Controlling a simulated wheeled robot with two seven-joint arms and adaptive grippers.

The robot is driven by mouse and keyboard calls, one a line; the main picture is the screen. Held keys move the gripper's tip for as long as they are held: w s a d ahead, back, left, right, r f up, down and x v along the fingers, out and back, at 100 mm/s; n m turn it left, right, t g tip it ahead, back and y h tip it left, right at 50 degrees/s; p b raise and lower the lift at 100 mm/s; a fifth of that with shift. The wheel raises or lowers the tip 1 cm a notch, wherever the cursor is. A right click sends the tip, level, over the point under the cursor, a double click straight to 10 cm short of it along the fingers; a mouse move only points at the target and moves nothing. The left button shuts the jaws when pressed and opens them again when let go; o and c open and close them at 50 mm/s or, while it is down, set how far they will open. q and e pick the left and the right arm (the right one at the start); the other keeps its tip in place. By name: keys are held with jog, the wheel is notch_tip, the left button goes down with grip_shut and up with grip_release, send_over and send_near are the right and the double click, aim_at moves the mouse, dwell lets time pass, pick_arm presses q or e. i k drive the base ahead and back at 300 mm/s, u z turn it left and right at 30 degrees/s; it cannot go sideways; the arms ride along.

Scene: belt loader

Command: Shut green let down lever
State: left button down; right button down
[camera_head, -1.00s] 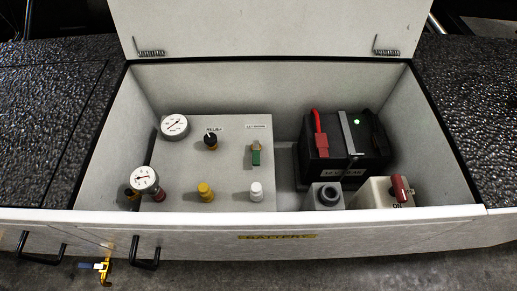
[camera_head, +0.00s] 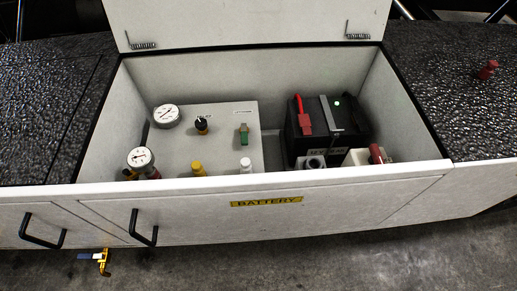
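The green let down lever (camera_head: 244,136) stands on the top of the grey control panel (camera_head: 220,150), inside the open white compartment. Neither of my grippers shows in the head view.
The compartment's front wall (camera_head: 330,180) stands between me and the panel; its lid (camera_head: 240,22) is raised. Gauges (camera_head: 166,117) stand at the panel's left; yellow (camera_head: 198,169) and white (camera_head: 245,166) knobs stand in front. A black battery (camera_head: 326,130) is right.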

aim_at(244, 132)
jog(key=k, duration=0.2)
jog(key=u, duration=0.4)
jog(key=i, duration=0.65)
jog(key=z, duration=1.4)
